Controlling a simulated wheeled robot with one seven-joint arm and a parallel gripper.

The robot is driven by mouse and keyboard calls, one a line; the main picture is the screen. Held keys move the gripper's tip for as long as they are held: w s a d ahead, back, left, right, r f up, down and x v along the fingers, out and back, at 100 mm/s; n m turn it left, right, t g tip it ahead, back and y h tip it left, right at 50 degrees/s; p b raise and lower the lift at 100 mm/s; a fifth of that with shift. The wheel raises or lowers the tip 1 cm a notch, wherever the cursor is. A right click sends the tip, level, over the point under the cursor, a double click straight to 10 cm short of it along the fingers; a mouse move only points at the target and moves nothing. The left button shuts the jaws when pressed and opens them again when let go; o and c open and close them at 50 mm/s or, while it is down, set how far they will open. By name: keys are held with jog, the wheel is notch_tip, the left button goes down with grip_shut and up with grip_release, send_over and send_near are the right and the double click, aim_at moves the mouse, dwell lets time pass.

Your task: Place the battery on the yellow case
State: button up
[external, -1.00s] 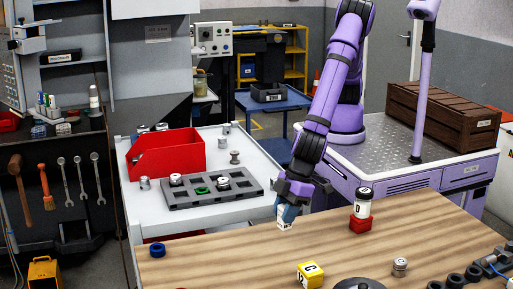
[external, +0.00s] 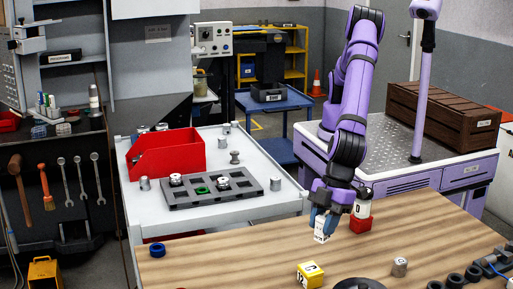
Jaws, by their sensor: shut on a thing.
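My gripper (external: 322,222) points down over the wooden bench and is shut on the battery (external: 321,236), a small white piece with a dark marking. Its upper part is hidden by the fingers, and I cannot tell whether its lower end clears the bench top. The yellow case (external: 311,275) lies on the bench nearer the camera, below my gripper in the picture, with white labels on its faces. The battery is apart from the case.
A red block (external: 359,224) with a white cylinder (external: 363,205) on it stands close right of my gripper. A metal part (external: 399,267), a dark disc (external: 358,284) and a blue ring (external: 157,250) are on the bench (external: 230,262). Bare wood lies left of the case.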

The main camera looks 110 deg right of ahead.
jog(key=w+a, duration=0.2)
jog(key=w, duration=0.1)
jog(key=w+a, duration=0.1)
jog(key=shift+w+a+f, duration=0.2)
jog(key=shift+a+f, duration=0.05)
jog(key=shift+a, duration=0.15)
jog(key=shift+w+a+f, duration=0.1)
jog(key=shift+w+f, duration=0.1)
jog(key=shift+f, duration=1.55)
jog(key=shift+f, duration=0.15)
jog(key=o, duration=1)
jog(key=shift+c, duration=0.2)
jog(key=v, duration=1.2)
